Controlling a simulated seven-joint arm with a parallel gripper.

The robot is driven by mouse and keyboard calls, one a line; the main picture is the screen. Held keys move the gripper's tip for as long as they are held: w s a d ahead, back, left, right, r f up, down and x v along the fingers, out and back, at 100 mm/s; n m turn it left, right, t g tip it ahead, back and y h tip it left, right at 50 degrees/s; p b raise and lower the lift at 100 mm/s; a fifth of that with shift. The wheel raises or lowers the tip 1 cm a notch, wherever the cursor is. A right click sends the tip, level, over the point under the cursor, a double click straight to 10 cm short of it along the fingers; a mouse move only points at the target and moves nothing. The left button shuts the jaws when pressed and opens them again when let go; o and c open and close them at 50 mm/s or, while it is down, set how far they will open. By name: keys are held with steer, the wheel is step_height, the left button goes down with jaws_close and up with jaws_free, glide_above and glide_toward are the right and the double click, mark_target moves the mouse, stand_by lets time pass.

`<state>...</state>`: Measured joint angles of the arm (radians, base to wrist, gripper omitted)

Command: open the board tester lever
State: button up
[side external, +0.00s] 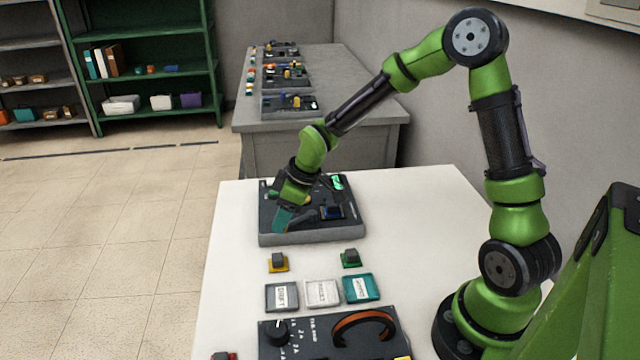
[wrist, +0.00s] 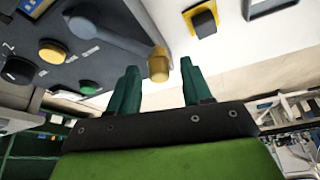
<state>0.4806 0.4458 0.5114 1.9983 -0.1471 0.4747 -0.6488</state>
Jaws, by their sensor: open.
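The board tester is a dark panel box (side external: 315,236) on the white table in the side external view. Its panel (wrist: 105,62) also fills the upper left of the wrist view. A grey lever (wrist: 110,30) with a gold cylindrical tip (wrist: 158,66) reaches out from it in the wrist view. My gripper (wrist: 160,68) is open, with its teal fingers on either side of the gold tip. A gap shows on both sides, so contact cannot be seen. In the side external view my gripper (side external: 283,218) is low over the tester's left part, and my arm hides the lever.
A yellow switch (side external: 278,261) and a green switch (side external: 350,258) stand in front of the tester. Grey (side external: 281,297), white (side external: 322,293) and teal (side external: 361,288) tiles lie nearer. A dark console (side external: 320,345) has a dial and an orange-black loop. The table's left side is clear.

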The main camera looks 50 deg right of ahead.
steer(key=v, duration=1.5)
steer(key=shift+s+r, duration=0.2)
steer(key=shift+r, duration=0.05)
steer(key=s+a+r+m+t, duration=0.1)
steer(key=s+a+m, duration=0.1)
steer(key=s+m, duration=0.3)
steer(key=s+a+r+m+t, duration=0.2)
steer(key=s+m, duration=0.2)
steer(key=s, duration=0.6)
steer(key=shift+s+a+r+m, duration=0.15)
steer(key=shift+s+r+m, duration=0.1)
steer(key=shift+m, duration=0.15)
